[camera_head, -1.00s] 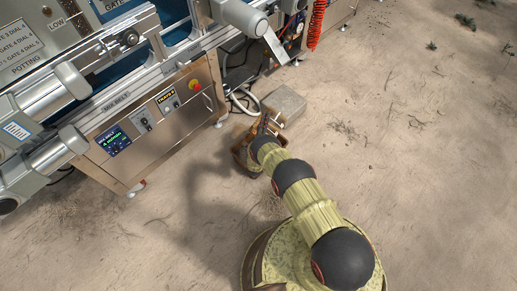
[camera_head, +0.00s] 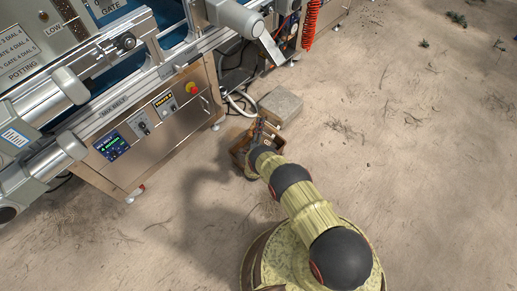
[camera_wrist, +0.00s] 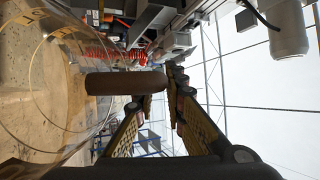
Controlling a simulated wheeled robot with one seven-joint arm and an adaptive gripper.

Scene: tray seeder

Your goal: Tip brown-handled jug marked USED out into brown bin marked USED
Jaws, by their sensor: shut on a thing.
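The brown handle (camera_wrist: 122,83) of the jug lies across the middle of the wrist view, between the yellow-and-black fingers of my gripper (camera_wrist: 159,92), which is shut on it. The jug's clear body (camera_wrist: 55,95) fills the left of that view, and sandy ground shows through it. Its USED mark and contents cannot be read. In the head view my gripper (camera_head: 258,133) is over or beside the brown bin (camera_head: 239,157), which stands on the ground by the machine. My wrist hides part of the bin, and I cannot make out the jug there.
The seeding machine's steel cabinet (camera_head: 160,125) stands left of the bin. Sandy ground to the right is clear.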

